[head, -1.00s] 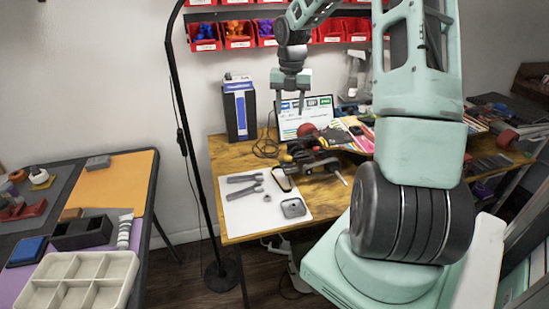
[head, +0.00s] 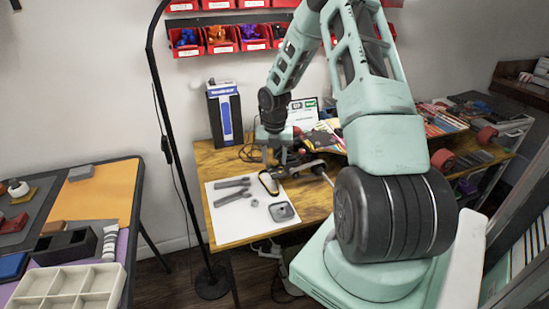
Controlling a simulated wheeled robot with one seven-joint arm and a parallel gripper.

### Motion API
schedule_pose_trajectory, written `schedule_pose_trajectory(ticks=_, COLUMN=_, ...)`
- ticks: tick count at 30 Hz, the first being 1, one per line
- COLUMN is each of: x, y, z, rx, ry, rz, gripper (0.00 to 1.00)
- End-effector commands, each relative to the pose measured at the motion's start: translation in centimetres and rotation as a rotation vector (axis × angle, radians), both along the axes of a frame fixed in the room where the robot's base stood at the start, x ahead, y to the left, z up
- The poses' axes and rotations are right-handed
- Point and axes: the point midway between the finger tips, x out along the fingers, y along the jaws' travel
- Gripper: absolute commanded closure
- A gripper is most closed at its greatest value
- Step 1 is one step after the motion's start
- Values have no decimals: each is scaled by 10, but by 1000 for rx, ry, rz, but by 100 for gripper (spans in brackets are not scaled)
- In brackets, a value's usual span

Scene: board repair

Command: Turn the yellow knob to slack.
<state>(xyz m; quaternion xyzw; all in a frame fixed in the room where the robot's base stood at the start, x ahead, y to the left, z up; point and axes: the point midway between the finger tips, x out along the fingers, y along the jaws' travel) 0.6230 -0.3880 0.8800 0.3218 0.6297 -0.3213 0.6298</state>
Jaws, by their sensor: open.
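I cannot make out the yellow knob for certain. A small dark tool with a yellow edge (head: 268,183) lies at the back of the white mat (head: 232,220) on the wooden bench. Just behind it is a dark metal assembly (head: 300,168) with a rod sticking out to the right. My gripper (head: 267,153) points down over the back of the bench, by the left end of this assembly. It is open, and its fingers are small and partly lost against the dark parts. I cannot tell whether they touch anything.
Grey tools (head: 232,190) and a grey square part (head: 281,211) lie on the mat. A black lamp pole (head: 178,165) rises left of the bench. Red bins (head: 220,38) hang above.

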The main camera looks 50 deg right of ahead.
Motion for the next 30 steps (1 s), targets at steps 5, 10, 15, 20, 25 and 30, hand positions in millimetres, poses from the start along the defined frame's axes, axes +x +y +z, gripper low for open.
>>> schedule_pose_trajectory(ticks=5, x=0, y=0, z=-6, rx=-1, ry=1, rz=1, gripper=54)
schedule_pose_trajectory(ticks=10, x=0, y=0, z=-6, rx=-1, ry=1, rz=0, gripper=54)
schedule_pose_trajectory(ticks=15, x=0, y=0, z=-6, rx=-1, ry=1, rz=0, gripper=90)
schedule_pose_trajectory(ticks=20, x=0, y=0, z=-6, rx=-1, ry=1, rz=-1, gripper=98)
schedule_pose_trajectory(ticks=25, x=0, y=0, z=-5, rx=-1, ry=1, rz=-20, gripper=98)
schedule_pose_trajectory(ticks=30, x=0, y=0, z=-4, rx=0, ry=1, rz=-84, gripper=98)
